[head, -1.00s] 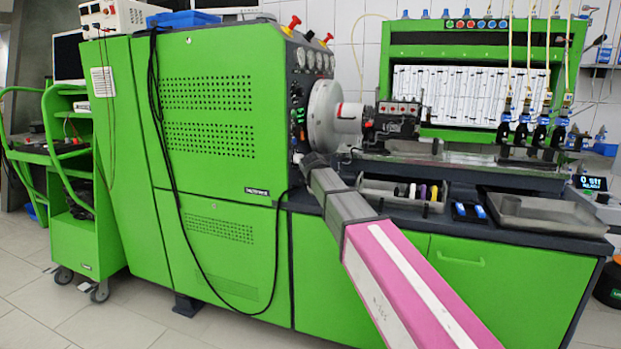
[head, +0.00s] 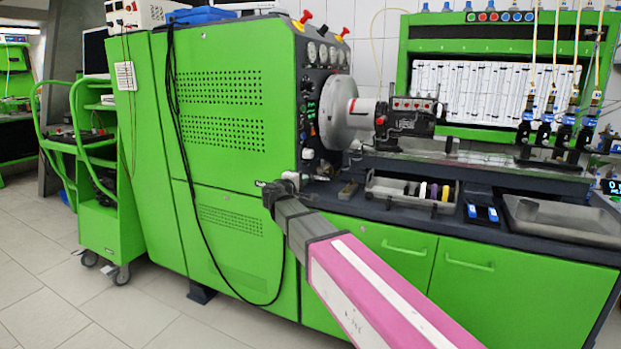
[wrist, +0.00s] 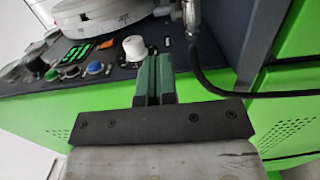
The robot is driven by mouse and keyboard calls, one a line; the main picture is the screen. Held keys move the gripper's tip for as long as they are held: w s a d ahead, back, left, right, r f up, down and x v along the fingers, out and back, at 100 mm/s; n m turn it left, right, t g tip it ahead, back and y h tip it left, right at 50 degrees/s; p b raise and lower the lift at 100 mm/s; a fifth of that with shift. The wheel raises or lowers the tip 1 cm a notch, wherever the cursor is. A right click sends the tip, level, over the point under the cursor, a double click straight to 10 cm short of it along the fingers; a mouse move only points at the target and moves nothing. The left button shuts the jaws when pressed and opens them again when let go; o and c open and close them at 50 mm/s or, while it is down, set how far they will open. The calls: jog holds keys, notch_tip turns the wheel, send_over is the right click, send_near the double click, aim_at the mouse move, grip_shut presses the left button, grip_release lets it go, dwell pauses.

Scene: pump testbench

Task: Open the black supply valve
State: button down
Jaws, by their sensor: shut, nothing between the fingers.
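My gripper (wrist: 155,72) shows in the wrist view as two green fingers held together, empty, pointing at the lower part of the control panel (wrist: 110,57). A white knob (wrist: 134,48) is just left of the fingertips. I cannot clearly make out a black supply valve in either view; small dark fittings (head: 323,168) sit low on the panel side in the head view. In the head view my gripper (head: 272,192) is a small dark shape in front of the green cabinet (head: 225,150), near the panel's lower corner. Whether it touches anything is unclear.
A black hose (wrist: 215,91) with a metal end hangs right of my fingers in the wrist view. A parts tray (head: 400,192) lies on the bench.

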aim_at(331, 171)
jog(key=x, duration=0.9)
jog(key=shift+w+f, duration=0.1)
jog(key=shift+w, duration=0.15)
jog(key=shift+w+d, duration=0.15)
jog(key=shift+d, duration=1.05)
jog(key=shift+w+d, duration=0.25)
jog(key=shift+d, duration=0.45)
jog(key=shift+d, duration=0.1)
jog(key=shift+d+n+t+y, duration=0.35)
jog(key=shift+n+y, duration=0.25)
jog(key=shift+y, duration=0.3)
jog(key=shift+w+d+n+y, duration=0.3)
jog(key=shift+n+y, duration=0.2)
jog(key=shift+y, duration=0.2)
jog(key=shift+w+d+t+y, duration=0.3)
jog(key=shift+w+d, duration=0.2)
jog(key=shift+d, duration=0.1)
jog(key=shift+s, duration=0.1)
